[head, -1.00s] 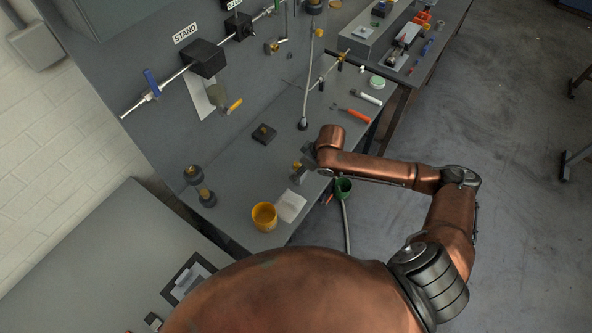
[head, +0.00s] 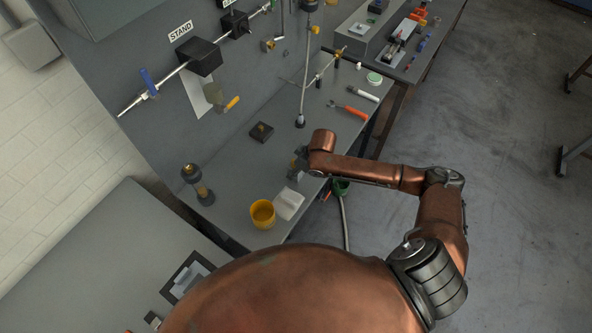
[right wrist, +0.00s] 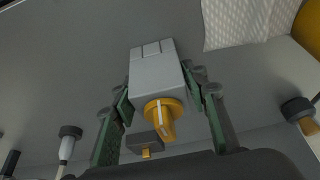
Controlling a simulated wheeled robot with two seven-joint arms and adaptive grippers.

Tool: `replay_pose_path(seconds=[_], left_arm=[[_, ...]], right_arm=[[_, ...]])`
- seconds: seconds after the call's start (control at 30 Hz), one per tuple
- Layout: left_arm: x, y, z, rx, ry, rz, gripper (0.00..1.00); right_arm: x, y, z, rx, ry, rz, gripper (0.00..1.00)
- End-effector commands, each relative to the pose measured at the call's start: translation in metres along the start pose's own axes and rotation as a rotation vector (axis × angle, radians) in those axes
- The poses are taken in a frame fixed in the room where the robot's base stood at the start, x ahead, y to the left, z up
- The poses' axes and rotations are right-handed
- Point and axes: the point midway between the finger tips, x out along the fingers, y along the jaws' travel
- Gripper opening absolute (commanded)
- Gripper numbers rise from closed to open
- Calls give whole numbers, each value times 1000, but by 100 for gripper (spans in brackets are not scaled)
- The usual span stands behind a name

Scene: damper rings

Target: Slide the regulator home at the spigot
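A pale grey block with a yellow knob, which looks like the regulator (right wrist: 156,72), sits between the fingertips of my right gripper (right wrist: 160,82). The green-padded fingers lie along both sides of the block and look shut on it. In the head view my right gripper (head: 301,158) is over the front part of the bench, with the grey block partly hidden. Whether the block touches the bench is unclear. A dark square block with a brass stub, possibly the spigot (head: 261,132), stands farther back on the bench; it also shows in the right wrist view (right wrist: 147,143). My left gripper is out of view.
A yellow cup (head: 262,214) and a white cloth (head: 288,204) lie nearer on the bench (head: 235,180). A dark-and-brass damper piece (head: 204,195) stands at left. Orange-handled pliers (head: 349,112) and a white tool lie at right. A rail with a STAND block (head: 199,57) runs along the wall.

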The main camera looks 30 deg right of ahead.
Motion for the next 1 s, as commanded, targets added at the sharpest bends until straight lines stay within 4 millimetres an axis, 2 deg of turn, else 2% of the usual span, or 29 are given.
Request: replay_pose_path(seconds=[0.07,0.57,0.87,1.0], left_arm=[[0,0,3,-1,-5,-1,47],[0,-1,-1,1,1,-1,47],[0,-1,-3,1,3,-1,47],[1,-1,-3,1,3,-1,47]], right_arm=[[0,0,0,0,0,0,34],[0,0,0,0,0,0,0],[-2,1,-2,-1,3,1,0],[-10,1,-5,-1,5,2,0]])
